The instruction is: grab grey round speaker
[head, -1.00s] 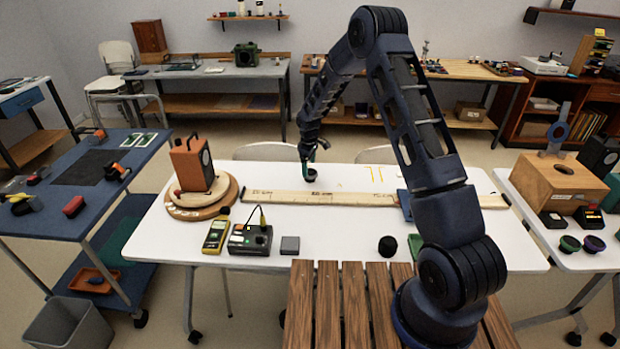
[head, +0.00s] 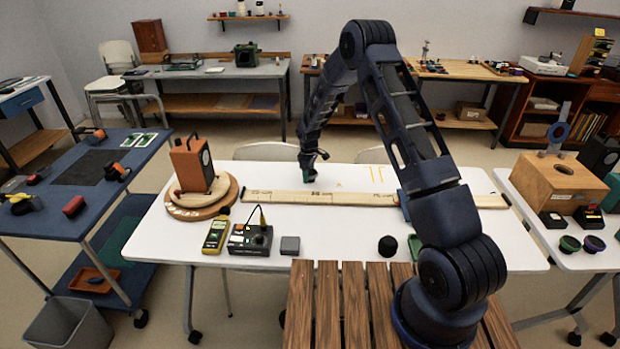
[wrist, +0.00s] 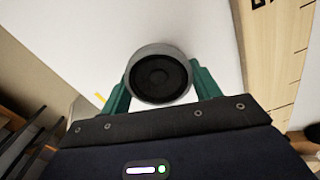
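The grey round speaker (wrist: 158,77) has a light grey rim and a dark cone face. In the wrist view it sits between the two green fingers of my gripper (wrist: 160,92), with no clear gap on either side. Whether the fingers press on it cannot be told. In the head view my gripper (head: 310,177) points down at the white table, behind the long wooden board. Its fingers and hand hide most or all of the speaker there.
The wooden board (head: 270,196) lies in front of my gripper across the white table (head: 350,228). An orange box (head: 188,168) on a round wooden base stands at left. A yellow meter (head: 215,233) and a control box (head: 249,239) sit at the front. Table around my gripper looks clear.

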